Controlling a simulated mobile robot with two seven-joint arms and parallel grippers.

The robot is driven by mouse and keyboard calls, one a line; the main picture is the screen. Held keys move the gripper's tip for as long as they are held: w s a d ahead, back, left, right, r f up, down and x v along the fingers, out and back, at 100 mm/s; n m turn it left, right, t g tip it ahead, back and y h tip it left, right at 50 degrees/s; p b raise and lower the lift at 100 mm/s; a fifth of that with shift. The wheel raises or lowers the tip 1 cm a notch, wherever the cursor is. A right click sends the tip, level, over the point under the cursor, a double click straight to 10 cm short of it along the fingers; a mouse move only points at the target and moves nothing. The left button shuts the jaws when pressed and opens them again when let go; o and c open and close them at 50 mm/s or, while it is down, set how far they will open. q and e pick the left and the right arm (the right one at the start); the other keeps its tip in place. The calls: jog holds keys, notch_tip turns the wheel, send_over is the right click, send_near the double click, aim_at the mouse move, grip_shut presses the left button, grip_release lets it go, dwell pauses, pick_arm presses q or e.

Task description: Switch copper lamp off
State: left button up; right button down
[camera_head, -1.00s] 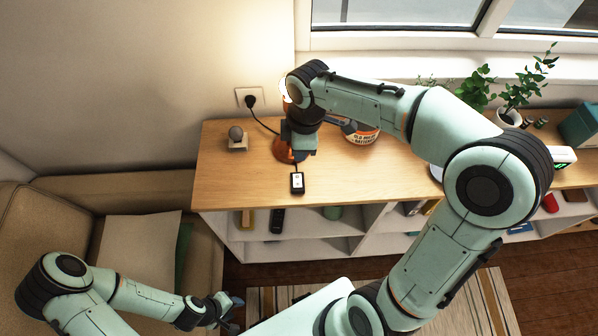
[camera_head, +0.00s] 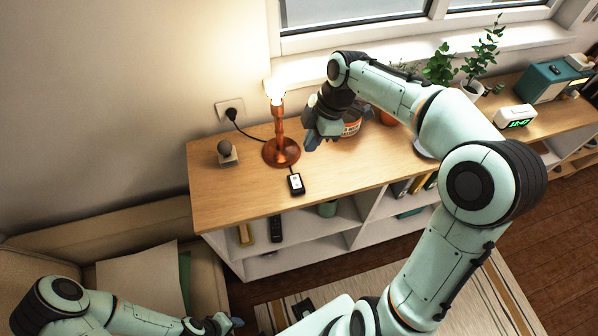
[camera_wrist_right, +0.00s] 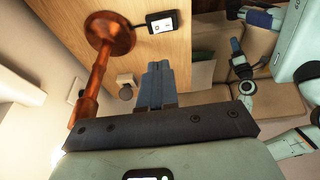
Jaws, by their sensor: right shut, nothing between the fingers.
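The copper lamp (camera_head: 279,128) stands upright on the wooden shelf top, and its bulb (camera_head: 275,91) glows. A small black switch box with a white face (camera_head: 296,183) lies on the wood in front of the lamp's round base. The lamp (camera_wrist_right: 101,62) and the switch box (camera_wrist_right: 163,21) also show in the right wrist view. My right gripper (camera_head: 312,141) is shut and empty, just right of the lamp and apart from it in the head view. Its closed fingers (camera_wrist_right: 157,84) point past the lamp. My left gripper (camera_head: 226,322) is low, in front of the shelf; its jaws are unclear.
A wall socket with a plug (camera_head: 231,112) is behind the shelf. A small grey ball on a stand (camera_head: 227,153) is left of the lamp. A labelled tin (camera_head: 351,127) is partly hidden behind my right gripper. A clock (camera_head: 516,116) and plants (camera_head: 485,55) stand farther right.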

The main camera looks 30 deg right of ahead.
send_near(297, 179)
jog(key=x, duration=0.5)
jog(key=shift+w+a, duration=0.1)
jog(key=shift+a, duration=0.3)
jog(key=shift+w+f, duration=0.15)
jog(key=shift+f, duration=0.55)
pick_arm(q)
jog(key=shift+s+f, duration=0.2)
jog(key=shift+f, duration=0.1)
jog(key=shift+s+f+b, duration=0.1)
jog(key=shift+b, duration=0.2)
pick_arm(e)
jog(key=shift+f, duration=0.1)
jog(key=shift+w+f, duration=0.15)
jog(key=shift+f, duration=0.25)
jog(key=shift+r, duration=0.2)
pick_arm(q)
jog(key=shift+s+f, duration=0.15)
jog(key=shift+f, duration=0.1)
pick_arm(e)
jog(key=shift+f, duration=0.1)
